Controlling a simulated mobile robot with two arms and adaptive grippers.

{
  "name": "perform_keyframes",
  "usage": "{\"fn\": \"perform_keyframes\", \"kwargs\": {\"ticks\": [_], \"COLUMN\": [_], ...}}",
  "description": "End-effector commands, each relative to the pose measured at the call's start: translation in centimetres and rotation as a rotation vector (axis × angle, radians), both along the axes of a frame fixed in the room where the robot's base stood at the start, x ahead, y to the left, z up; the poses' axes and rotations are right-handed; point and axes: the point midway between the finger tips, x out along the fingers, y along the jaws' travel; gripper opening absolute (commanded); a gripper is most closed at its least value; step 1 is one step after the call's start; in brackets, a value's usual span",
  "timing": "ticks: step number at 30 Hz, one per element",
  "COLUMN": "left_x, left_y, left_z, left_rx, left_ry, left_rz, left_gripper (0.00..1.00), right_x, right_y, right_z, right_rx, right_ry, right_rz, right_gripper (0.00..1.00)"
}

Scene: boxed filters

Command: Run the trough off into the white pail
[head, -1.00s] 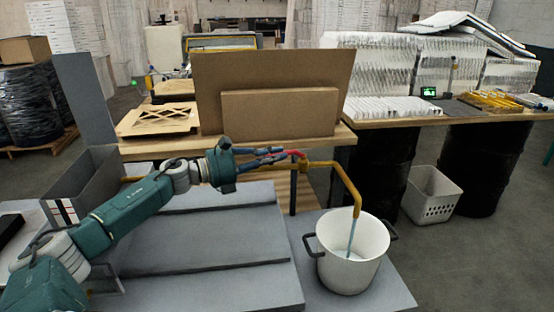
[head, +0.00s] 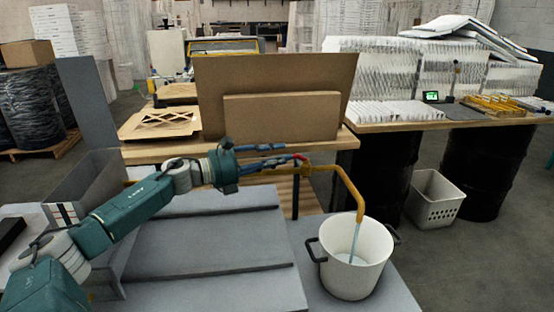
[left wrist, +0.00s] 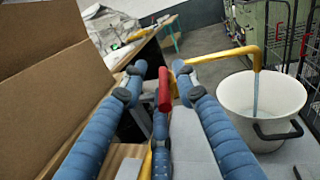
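The white pail (head: 345,275) stands upright on a grey surface at the right, with dark side handles. The yellow pipe (head: 345,183) bends down over it, and a thin pale stream (head: 354,243) runs into the pail, where some liquid shows. The stream also shows in the left wrist view (left wrist: 256,95). The grey trough (head: 88,185) is at the left; its inside is mostly hidden. My left gripper (left wrist: 157,72) is open, its blue fingers on both sides of the red tap handle (left wrist: 164,90), with gaps visible. My right gripper is not in view.
Brown boards (head: 275,90) stand on a wooden table (head: 160,152) just behind the pipe. A white basket (head: 437,199) sits on the floor at the right, beside black drums. The ridged grey surface (head: 200,235) below my left arm is clear.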

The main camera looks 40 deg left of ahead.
Motion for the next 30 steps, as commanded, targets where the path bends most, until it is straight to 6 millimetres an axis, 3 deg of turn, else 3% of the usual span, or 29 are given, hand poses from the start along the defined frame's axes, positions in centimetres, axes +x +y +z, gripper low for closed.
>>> {"fn": "perform_keyframes", "kwargs": {"ticks": [9,15,30], "left_x": [0.0,0.0,0.0], "left_y": [0.2,0.2,0.2], "left_z": [6.3,8.7,9.2], "left_rx": [0.006,0.003,0.001], "left_ry": [-0.006,-0.005,-0.002], "left_rz": [0.003,0.003,0.003], "left_gripper": [0.29,0.29,0.29], "right_x": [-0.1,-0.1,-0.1], "right_y": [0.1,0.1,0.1], "right_z": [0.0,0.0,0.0], "right_rx": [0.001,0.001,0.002], "right_ry": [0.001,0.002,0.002], "right_rz": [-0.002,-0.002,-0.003], "right_gripper": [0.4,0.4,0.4]}}
